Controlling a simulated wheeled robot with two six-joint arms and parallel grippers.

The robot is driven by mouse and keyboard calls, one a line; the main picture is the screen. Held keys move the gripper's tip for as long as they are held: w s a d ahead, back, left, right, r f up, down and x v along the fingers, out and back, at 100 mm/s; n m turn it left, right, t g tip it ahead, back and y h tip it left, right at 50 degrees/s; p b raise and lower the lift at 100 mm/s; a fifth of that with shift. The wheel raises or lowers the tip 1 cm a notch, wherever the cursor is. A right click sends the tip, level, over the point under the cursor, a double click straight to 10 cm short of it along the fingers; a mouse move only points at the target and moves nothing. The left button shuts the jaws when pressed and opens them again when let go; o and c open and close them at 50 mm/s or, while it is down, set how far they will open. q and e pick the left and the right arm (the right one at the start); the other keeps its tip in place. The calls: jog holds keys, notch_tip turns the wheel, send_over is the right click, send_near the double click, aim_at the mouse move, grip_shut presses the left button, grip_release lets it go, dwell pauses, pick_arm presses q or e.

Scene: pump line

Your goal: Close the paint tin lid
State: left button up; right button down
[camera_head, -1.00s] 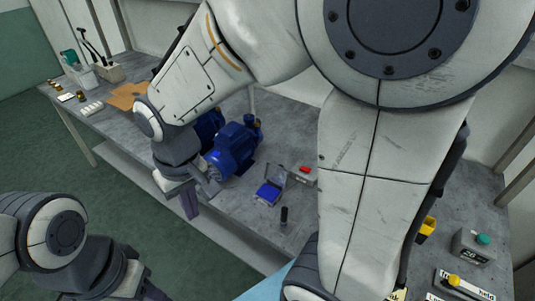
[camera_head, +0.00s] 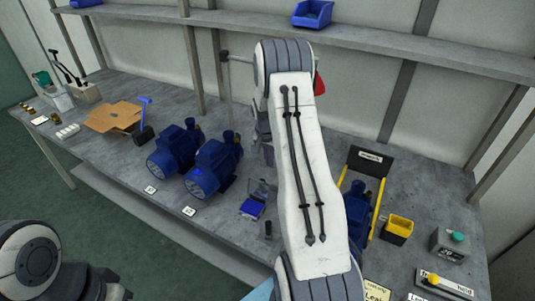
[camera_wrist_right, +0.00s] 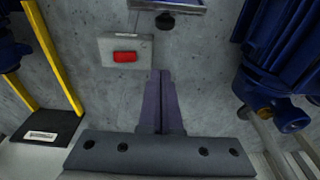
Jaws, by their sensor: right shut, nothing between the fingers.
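The small tin (camera_head: 251,209) with a bright blue inside sits on the grey bench in the middle of the head view. Its grey lid (camera_head: 263,187) stands up, open, at the tin's back edge. My right gripper (camera_wrist_right: 161,73) is shut and empty in the right wrist view, pointing down over bare bench. In the head view my right arm hides most of this gripper. A metallic edge at the top of the wrist view may be part of the tin, but I cannot tell.
A grey box with a red button (camera_wrist_right: 125,56) lies near the right gripper. Blue pumps (camera_head: 214,167) stand left of the tin. A small dark cylinder (camera_head: 268,230) stands in front of it.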

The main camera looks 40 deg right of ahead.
aim_at(260, 188)
notch_tip(260, 188, down, 4)
jog(key=shift+d+f+p, duration=0.1)
jog(key=shift+f+p, duration=0.15)
jog(key=shift+p, duration=0.55)
jog(key=a, duration=0.1)
jog(key=a+p, duration=0.1)
jog(key=s+a, duration=0.1)
jog(key=shift+s+a+r, duration=0.1)
jog(key=shift+r, duration=0.15)
